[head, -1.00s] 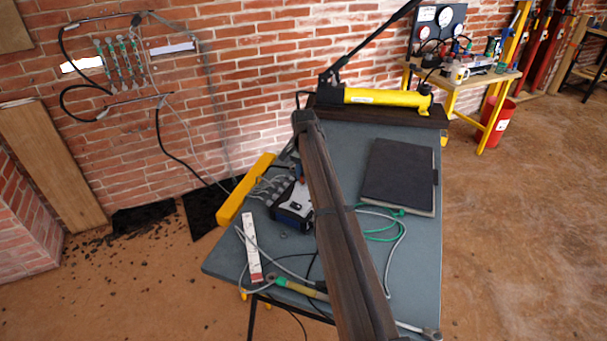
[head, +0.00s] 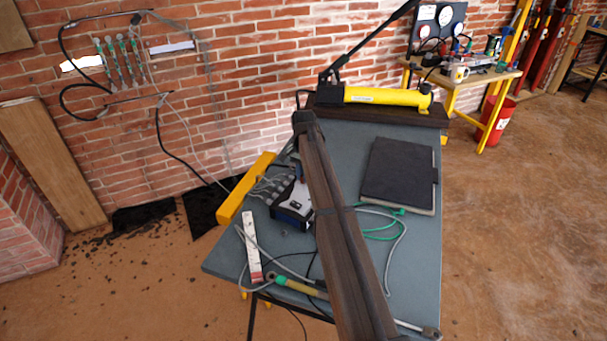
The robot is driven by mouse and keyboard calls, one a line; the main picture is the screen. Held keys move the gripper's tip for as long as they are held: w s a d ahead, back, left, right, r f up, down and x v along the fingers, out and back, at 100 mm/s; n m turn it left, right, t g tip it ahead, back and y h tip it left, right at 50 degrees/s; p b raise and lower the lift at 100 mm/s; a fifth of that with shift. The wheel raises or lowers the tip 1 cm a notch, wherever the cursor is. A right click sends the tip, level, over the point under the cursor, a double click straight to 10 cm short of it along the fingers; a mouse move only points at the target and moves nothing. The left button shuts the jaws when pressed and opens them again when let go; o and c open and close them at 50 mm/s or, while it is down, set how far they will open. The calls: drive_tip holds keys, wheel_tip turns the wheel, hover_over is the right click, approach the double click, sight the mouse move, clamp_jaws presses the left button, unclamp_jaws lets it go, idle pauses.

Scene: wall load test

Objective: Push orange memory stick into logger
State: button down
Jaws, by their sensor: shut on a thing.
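The logger (head: 293,207), a dark box with a pale top face and blue edging, lies on the grey table just left of my dark arm. My arm crosses the table from the bottom edge, and its far end stands above the back of the logger. My gripper (head: 299,168) shows only as a small dark piece by the logger's back edge, close beside the arm; it is shut. The orange memory stick is not clearly visible; the arm and gripper hide that spot. I cannot tell how far the stick is in the logger.
A black notebook (head: 400,176) lies on the right of the table (head: 415,260). Grey and green cables, a white-red strip (head: 252,247) and a green-ended tool (head: 300,287) lie in front.

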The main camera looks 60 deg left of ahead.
drive_tip(key=c, duration=1)
unclamp_jaws()
drive_tip(key=c, duration=0.3)
drive_tip(key=shift+r, duration=0.15)
drive_tip(key=shift+c, duration=0.2)
drive_tip(key=shift+r, duration=3.35)
